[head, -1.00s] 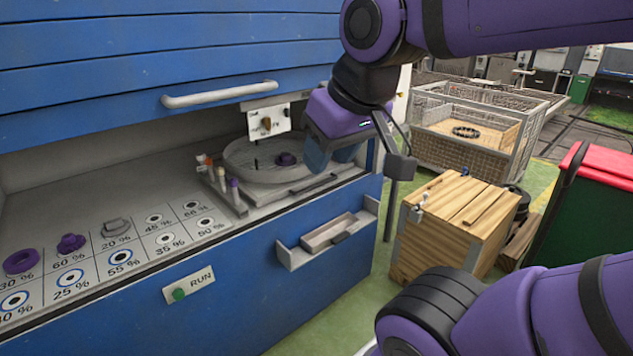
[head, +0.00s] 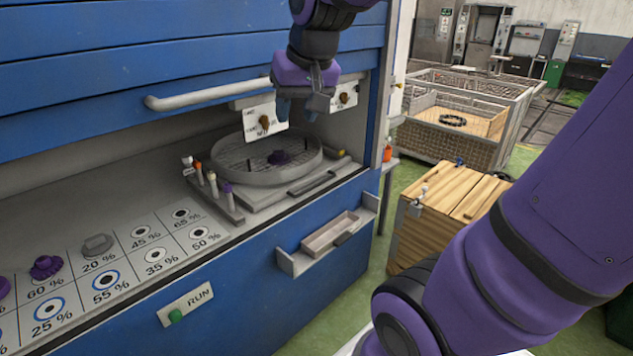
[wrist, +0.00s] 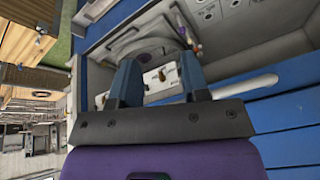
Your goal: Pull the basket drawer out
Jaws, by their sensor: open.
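The round grey basket (head: 225,158) with a mesh floor sits on a flat grey base inside the blue cabinet, with a dark purple part (head: 280,157) in it. A grey bar handle (head: 312,183) runs along the base's front right edge.
A white rail handle (head: 205,95) on the raised blue shutter is close left of my gripper. A rack of small bottles (head: 215,190) stands left of the basket. A small grey tray (head: 330,232) juts from the cabinet front. A wooden crate (head: 425,235) stands right.

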